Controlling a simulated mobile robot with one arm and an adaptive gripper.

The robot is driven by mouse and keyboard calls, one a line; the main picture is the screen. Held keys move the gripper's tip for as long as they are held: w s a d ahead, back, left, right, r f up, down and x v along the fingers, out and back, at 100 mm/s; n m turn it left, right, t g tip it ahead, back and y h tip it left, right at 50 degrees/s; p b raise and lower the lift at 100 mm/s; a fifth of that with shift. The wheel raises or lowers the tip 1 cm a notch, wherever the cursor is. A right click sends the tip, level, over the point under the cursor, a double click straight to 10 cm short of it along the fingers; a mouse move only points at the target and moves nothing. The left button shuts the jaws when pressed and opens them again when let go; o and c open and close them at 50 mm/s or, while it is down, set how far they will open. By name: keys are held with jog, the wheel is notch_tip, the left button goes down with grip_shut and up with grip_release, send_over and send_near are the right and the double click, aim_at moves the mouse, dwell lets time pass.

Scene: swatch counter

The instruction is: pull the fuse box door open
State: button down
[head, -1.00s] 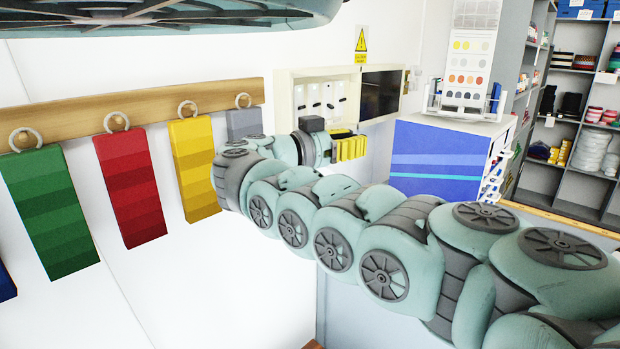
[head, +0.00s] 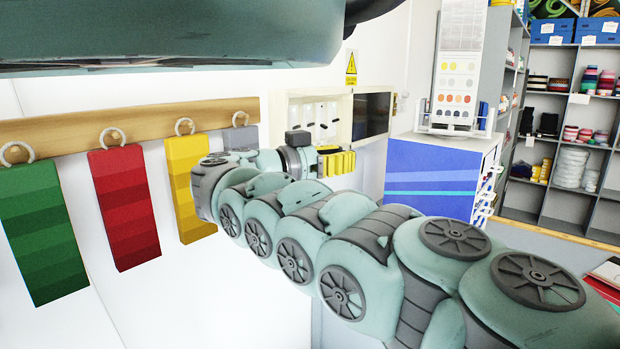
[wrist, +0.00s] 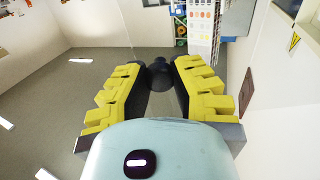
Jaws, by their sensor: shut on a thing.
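The fuse box (head: 308,97) is a cream box on the white wall, with white switches on its left side and a dark panel (head: 371,115) on its right. My gripper (head: 337,162) has yellow-padded fingers and is in front of the box's lower part, hiding some of it. In the wrist view my gripper (wrist: 160,80) is shut on a dark round knob (wrist: 160,72). A faint see-through pane seems to extend from the knob. I cannot tell clearly how far the door stands from the box.
Green (head: 42,235), red (head: 124,208) and yellow (head: 188,187) swatches hang from a wooden rail (head: 70,127) at left. A blue-fronted cabinet (head: 432,185) with a colour chart (head: 460,70) stands right of the box. A yellow warning sign (head: 351,66) is above the box.

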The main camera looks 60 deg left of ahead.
aim_at(356, 102)
jog(key=c, duration=0.7)
grip_release()
notch_tip(356, 102, up, 10)
dwell(0.4)
